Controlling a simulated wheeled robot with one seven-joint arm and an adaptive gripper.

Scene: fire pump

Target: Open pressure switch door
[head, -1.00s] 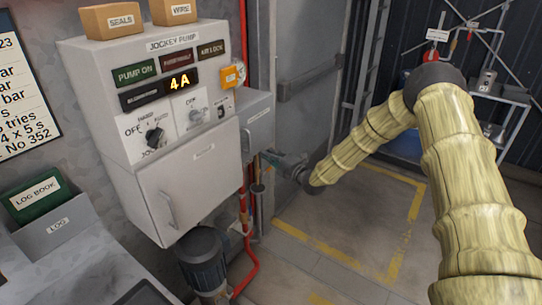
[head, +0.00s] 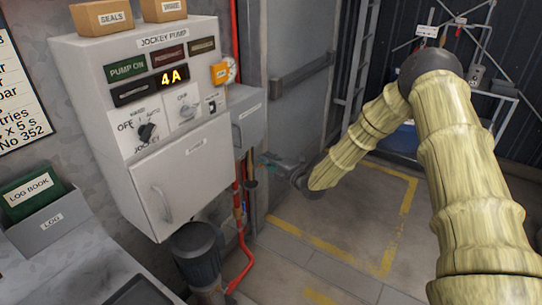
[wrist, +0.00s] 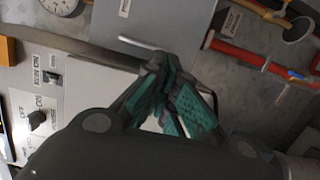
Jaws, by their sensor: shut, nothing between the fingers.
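The pressure switch box is the small grey box (head: 250,115) on the wall, just right of the jockey pump panel in the head view. Its door looks closed, with a bar handle (head: 238,134) at its left side. In the wrist view the grey door (wrist: 180,22) and its pale handle (wrist: 140,44) are at the top middle. My gripper (head: 268,162) is below and right of the box in the head view, small and partly blurred. In the wrist view my gripper (wrist: 165,75) has its green-padded fingers together, close to the handle in the picture; contact cannot be told.
The jockey pump panel (head: 160,75) has a lower door with its own handle. Red pipes (head: 239,215) and a motor (head: 197,255) are below. The floor (head: 330,225) right of the panel is clear.

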